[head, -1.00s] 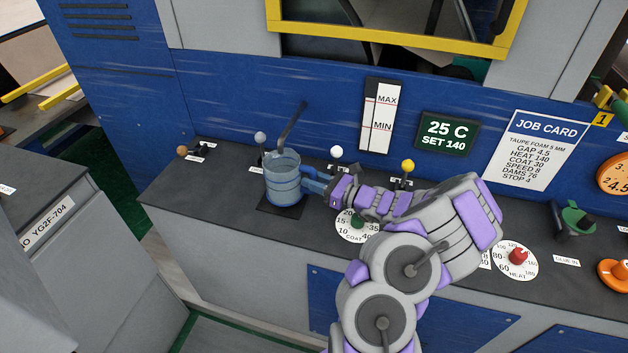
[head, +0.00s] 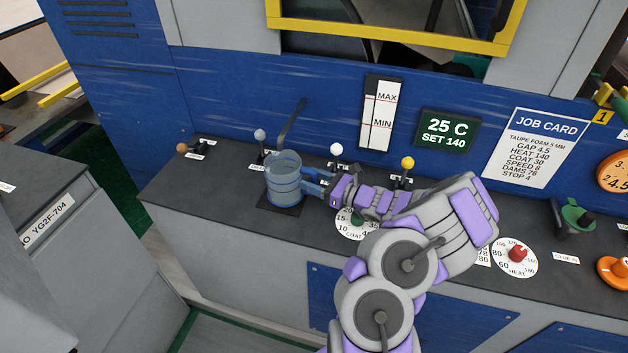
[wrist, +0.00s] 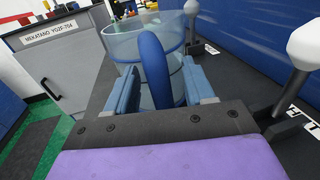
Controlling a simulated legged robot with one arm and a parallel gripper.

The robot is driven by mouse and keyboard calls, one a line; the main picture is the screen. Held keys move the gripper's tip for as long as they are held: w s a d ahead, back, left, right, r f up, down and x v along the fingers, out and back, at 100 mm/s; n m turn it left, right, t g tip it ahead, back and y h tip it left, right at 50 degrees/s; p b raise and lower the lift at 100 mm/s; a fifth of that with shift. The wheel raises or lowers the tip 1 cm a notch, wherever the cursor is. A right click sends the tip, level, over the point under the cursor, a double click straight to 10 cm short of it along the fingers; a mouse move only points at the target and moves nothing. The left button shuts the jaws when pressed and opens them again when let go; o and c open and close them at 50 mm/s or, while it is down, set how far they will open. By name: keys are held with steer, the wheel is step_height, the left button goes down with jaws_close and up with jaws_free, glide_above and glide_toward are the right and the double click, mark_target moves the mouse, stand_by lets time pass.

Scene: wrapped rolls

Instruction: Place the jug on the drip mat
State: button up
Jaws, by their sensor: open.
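The jug (head: 284,178) is a clear blue-tinted vessel with a blue handle. It stands upright on the dark drip mat (head: 268,206), which shows as a dark patch around its base on the counter. In the wrist view the jug (wrist: 150,45) is straight ahead, with its handle (wrist: 154,68) toward me. My gripper (head: 314,182) is at the jug's right side. In the wrist view my gripper (wrist: 163,92) has its two blue fingers apart, one on each side of the handle. The handle's lower end is hidden behind my wrist.
Levers with grey (head: 260,137), white (head: 337,151) and yellow (head: 407,164) knobs stand along the counter's back. A dark spout (head: 293,120) rises behind the jug. A coat dial (head: 352,226) lies under my arm. The counter left of the jug (head: 210,190) is clear.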

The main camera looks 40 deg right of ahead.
steer(key=shift+r, duration=0.3)
steer(key=p+v, duration=0.3)
steer(key=v, duration=0.9)
steer(key=w+a+r+n+g+y, duration=0.25)
steer(key=a+r+n+g, duration=0.2)
steer(key=a, duration=0.45)
steer(key=w+a+r+n+g+y, duration=0.1)
steer(key=a+r+n+g+y, duration=0.25)
steer(key=a+r+n, duration=0.35)
steer(key=s+a+r+n+g+h, duration=0.15)
steer(key=s+a+n+g, duration=0.3)
steer(key=a, duration=0.55)
steer(key=s+a+r+n+g+h, duration=0.1)
steer(key=s+a+r+n+g, duration=0.1)
steer(key=s+a+n+g, duration=0.5)
steer(key=s+a+n+h, duration=0.2)
steer(key=s+a+h, duration=0.25)
steer(key=s, duration=0.25)
steer(key=s+d+n+t+h, duration=0.1)
steer(key=s+d+n+h, duration=0.4)
steer(key=s, duration=0.6)
steer(key=shift+d+n+h, duration=0.4)
steer(key=shift+d+h, duration=0.15)
steer(key=shift+h, duration=0.35)
steer(key=shift+o, duration=0.3)
steer(key=shift+t, duration=0.25)
